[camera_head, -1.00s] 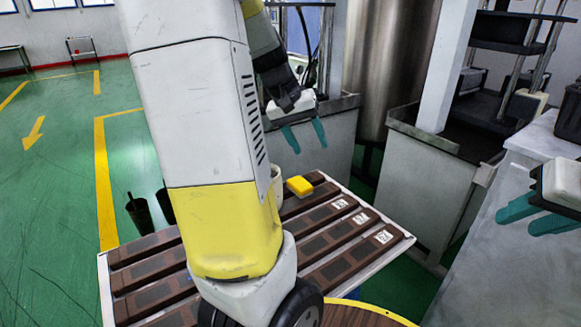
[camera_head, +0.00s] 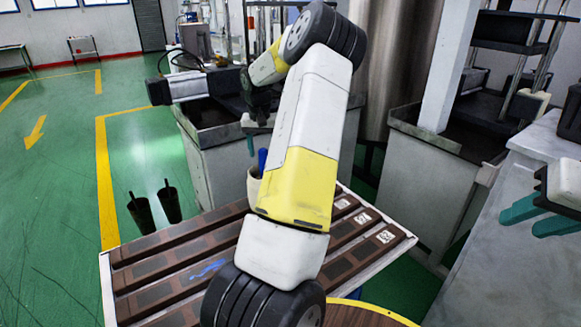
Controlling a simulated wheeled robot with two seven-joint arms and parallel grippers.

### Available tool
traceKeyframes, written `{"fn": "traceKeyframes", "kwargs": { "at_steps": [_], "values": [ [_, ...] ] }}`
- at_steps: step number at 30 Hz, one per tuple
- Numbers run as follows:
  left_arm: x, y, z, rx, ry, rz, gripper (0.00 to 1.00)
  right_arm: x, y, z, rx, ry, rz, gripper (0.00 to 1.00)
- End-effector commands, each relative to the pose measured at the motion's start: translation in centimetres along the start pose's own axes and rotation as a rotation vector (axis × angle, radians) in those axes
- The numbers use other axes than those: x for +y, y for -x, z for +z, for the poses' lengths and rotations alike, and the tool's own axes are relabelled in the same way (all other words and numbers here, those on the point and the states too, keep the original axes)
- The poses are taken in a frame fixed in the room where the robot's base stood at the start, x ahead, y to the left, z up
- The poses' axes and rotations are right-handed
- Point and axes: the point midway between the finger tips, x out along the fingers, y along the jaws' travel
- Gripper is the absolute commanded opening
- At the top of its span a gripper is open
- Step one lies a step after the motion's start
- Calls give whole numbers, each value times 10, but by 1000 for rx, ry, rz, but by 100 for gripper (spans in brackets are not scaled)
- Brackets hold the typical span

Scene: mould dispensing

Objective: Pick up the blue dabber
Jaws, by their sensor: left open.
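The blue dabber (camera_head: 262,160) shows as a short blue upright piece just left of my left forearm. It stands in or directly behind a white cup (camera_head: 254,187) at the back of the slatted table; its lower part is hidden. My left gripper (camera_head: 257,146) hangs above and slightly left of the dabber, apart from it. One teal finger shows, the rest is hidden behind my arm; it is open and empty. My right gripper (camera_head: 537,217) is at the right edge, its two teal fingers apart and nothing between them.
The table with brown mould strips (camera_head: 150,240) lies below, with a blue smear (camera_head: 208,268) on one strip. Two dark bins (camera_head: 168,203) stand on the floor to the left. A grey tank (camera_head: 398,70) and metal cabinets stand behind.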

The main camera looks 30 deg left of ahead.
Motion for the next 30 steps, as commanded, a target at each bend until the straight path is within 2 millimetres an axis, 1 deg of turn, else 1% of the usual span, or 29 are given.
{"fn": "traceKeyframes", "kwargs": {
  "at_steps": [1, 5, 9, 12, 15, 22, 26, 27, 29, 30],
  "values": [
    [0, -7, 1, -2, 0, -1, 56, 0, 0, 0, 0, 0, 0, 36],
    [1, -21, 2, -1, 1, -2, 56, 0, 0, 0, 0, 0, 0, 36],
    [4, -44, 6, -3, 0, -3, 56, 0, 0, 0, 0, 0, 0, 36],
    [3, -56, 4, 0, 0, -3, 56, 0, 0, 0, 0, 0, 0, 36],
    [3, -61, 4, 2, 0, -2, 56, 0, 0, 0, 0, 0, 0, 36],
    [3, -62, 4, 3, 0, -1, 56, 0, 0, 0, 0, 0, 0, 36],
    [3, -62, 4, 3, 0, 0, 30, 0, 0, 0, 0, 0, 0, 36],
    [3, -62, 4, 3, 0, 0, 23, 0, 0, 0, 0, 0, 0, 36],
    [3, -62, 4, 3, 0, 0, 11, 0, 0, 0, 0, 0, 0, 36],
    [3, -62, 4, 3, 0, 0, 3, 0, 0, 0, 0, 0, 0, 36]
  ]
}}
